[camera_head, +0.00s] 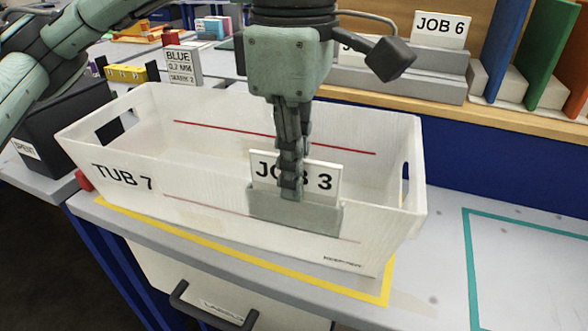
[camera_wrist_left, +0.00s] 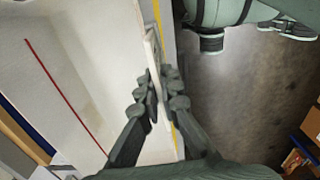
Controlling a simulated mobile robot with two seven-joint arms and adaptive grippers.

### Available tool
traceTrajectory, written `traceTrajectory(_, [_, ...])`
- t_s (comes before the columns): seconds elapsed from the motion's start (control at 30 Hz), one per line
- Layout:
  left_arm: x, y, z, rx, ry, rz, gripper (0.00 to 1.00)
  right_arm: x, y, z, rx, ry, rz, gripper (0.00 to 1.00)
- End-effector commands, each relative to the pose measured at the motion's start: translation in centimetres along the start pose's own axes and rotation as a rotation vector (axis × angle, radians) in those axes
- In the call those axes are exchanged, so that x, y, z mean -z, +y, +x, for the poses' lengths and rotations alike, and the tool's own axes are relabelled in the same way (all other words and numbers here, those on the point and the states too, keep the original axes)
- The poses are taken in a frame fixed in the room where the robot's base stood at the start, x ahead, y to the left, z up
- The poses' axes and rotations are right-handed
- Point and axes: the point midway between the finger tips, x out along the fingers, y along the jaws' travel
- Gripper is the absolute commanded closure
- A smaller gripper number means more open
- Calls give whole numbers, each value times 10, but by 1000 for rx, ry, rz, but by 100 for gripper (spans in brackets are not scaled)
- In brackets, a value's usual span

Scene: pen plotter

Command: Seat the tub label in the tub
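The tub label (camera_head: 328,184), a white plate reading JOB 3, stands upright at the front wall of the white tub (camera_head: 125,155), which is marked TUB 7. A grey holder (camera_head: 310,217) on the tub's front covers the label's lower edge; I cannot tell how deep the label sits. My left gripper (camera_head: 290,182) reaches down from above and its fingers cover the middle of the label. In the left wrist view, the fingers (camera_wrist_left: 163,88) close on both faces of the thin label (camera_wrist_left: 152,42). My right gripper is not in view.
The tub stands on a grey bench inside a yellow outline (camera_head: 240,262). A teal outline (camera_head: 470,265) marks empty bench at right. Behind are a JOB 6 plate (camera_head: 440,28) on a grey block, upright coloured boards (camera_head: 548,50) and a BLUE sign (camera_head: 180,62). A dark bin (camera_head: 65,125) stands at left.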

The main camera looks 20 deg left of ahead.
Motion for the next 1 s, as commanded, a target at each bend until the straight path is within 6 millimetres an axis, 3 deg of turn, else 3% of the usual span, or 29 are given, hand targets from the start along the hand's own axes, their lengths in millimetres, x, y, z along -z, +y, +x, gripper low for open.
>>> traceTrajectory(0.03, [0, -2, 8, 13, 7, 3, 100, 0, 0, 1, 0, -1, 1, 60])
traceTrajectory(0.47, [0, -2, 11, 13, 6, 5, 100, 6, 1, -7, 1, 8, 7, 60])
traceTrajectory(0.5, [-1, -2, 11, 13, 6, 5, 91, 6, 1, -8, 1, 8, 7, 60])
traceTrajectory(0.63, [-1, -2, 11, 12, 5, 5, 75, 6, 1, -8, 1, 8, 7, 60])
traceTrajectory(1.0, [0, -2, 8, 9, 4, 3, 74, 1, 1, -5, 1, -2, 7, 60])
